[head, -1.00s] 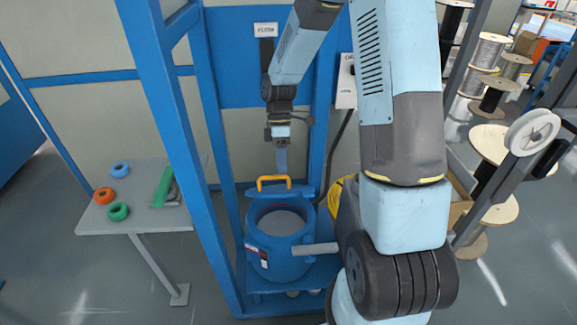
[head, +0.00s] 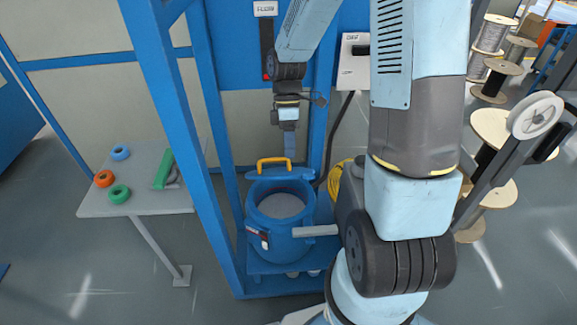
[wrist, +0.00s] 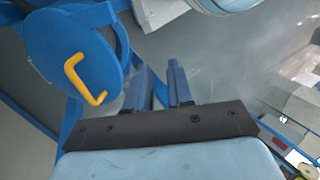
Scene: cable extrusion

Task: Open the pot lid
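The blue pot (head: 280,240) stands open, with grey material showing inside its mouth. Its blue lid (head: 262,176) is swung up at the back of the pot, seen nearly edge-on, with a yellow handle (head: 274,161) on it. In the wrist view the lid (wrist: 62,45) is a blue disc at upper left, its yellow handle (wrist: 84,80) facing me. My gripper (head: 289,155) hangs behind the pot, close to the right end of the handle. In the wrist view my gripper (wrist: 158,75) has its two fingers apart with nothing between them, right of the handle.
A blue frame post (head: 165,120) stands left of the pot. A grey table (head: 135,203) with coloured rings is further left. A grey bar (head: 315,231) sticks out from the pot's right side, close to my arm. Cable spools (head: 495,78) stand at right.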

